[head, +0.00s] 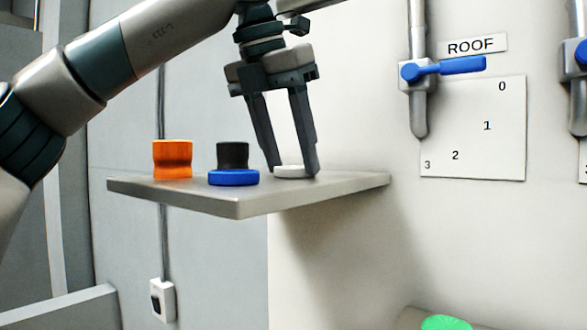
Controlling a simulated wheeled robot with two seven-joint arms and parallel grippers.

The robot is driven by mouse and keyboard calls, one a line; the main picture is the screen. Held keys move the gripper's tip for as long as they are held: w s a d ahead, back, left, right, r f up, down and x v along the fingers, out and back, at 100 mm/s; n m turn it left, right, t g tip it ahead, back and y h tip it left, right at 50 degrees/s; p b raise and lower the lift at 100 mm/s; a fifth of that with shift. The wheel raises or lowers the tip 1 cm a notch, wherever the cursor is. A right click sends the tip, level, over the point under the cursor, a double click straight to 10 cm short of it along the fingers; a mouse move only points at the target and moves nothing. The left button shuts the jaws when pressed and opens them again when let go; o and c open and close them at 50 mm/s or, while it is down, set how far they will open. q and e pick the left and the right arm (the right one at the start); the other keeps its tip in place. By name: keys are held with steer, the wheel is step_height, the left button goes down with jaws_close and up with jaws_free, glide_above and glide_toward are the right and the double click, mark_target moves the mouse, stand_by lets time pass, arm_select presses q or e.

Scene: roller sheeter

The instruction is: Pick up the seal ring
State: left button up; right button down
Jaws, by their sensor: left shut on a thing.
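A small, flat white ring (290,171) is on the grey shelf (238,203), near its right part. I take it to be the seal ring. My left gripper (292,168) points down at it from above, with one finger on each side. The fingers are shut on the white ring, which is at the level of the shelf top. I cannot tell whether it touches the shelf. My right gripper is not in view.
An orange spool-shaped piece (172,159) and a black cylinder (232,156) with a blue disc (233,178) at its foot stand left of the ring. A blue-handled valve (448,67) labelled ROOF is on the wall at right. A green round thing (446,322) shows low.

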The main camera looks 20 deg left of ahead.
arm_select(q)
step_height(320, 180, up, 10)
stand_by(1.0)
stand_by(0.5)
